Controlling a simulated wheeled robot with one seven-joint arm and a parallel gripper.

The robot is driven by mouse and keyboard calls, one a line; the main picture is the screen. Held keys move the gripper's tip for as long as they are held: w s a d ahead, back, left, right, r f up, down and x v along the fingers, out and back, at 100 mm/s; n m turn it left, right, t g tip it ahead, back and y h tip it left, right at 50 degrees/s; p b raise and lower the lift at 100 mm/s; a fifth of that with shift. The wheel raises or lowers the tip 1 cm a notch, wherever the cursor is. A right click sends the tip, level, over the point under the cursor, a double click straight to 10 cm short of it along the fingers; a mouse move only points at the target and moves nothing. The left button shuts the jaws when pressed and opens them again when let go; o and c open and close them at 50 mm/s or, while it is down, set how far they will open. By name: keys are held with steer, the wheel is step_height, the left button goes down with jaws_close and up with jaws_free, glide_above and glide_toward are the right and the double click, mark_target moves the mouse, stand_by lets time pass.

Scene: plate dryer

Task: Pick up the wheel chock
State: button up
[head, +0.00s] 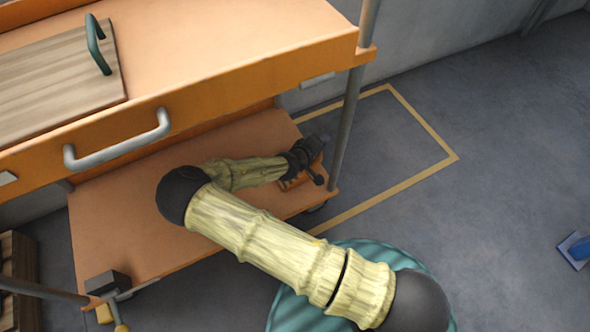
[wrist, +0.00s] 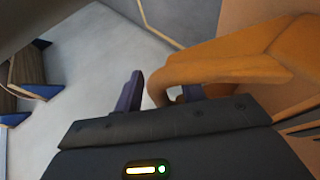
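The wheel chock (head: 289,184) is orange and lies on the lower shelf of the orange cart, partly hidden by my dark gripper (head: 315,165). In the wrist view the orange chock (wrist: 230,62) fills the upper right. It has a curved, handle-like part with a small opening. My gripper (wrist: 161,90) has its two dark fingers apart, with that curved part between them. A narrow gap shows between the left finger and the orange. The right finger is partly hidden behind the chock.
The cart's upper deck (head: 215,30) overhangs the lower shelf (head: 130,230), with a grey handle (head: 118,140) on its front. A grey post (head: 345,125) stands right beside my gripper. The floor to the right is mostly clear, with a blue object (head: 578,250) far right.

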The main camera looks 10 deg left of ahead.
steer(key=shift+c, duration=0.2)
jaws_close()
stand_by(1.3)
